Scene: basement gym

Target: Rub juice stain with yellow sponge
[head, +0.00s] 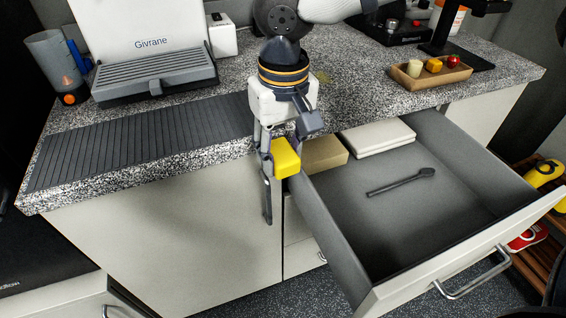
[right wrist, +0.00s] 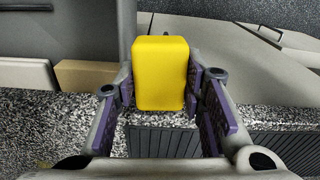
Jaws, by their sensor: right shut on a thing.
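The yellow sponge (head: 286,158) is held between the fingers of my right gripper (head: 281,152), in front of the counter's front edge and beside the open drawer's left wall. In the right wrist view the sponge (right wrist: 160,73) stands between the purple finger pads of the right gripper (right wrist: 160,92), with the counter edge behind it. A faint yellowish patch, which looks like the juice stain (head: 322,77), lies on the speckled counter behind and right of my right wrist. It also shows, small, at the lower left of the right wrist view (right wrist: 43,164). My left gripper is not in view.
The open drawer (head: 340,235) juts out at the right, holding a dark spoon (head: 401,181), a tan box (head: 324,154) and a pale box (head: 378,138). A wooden tray (head: 432,78) and a ribbed dark mat (head: 140,140) are on the counter. Bare counter lies between them.

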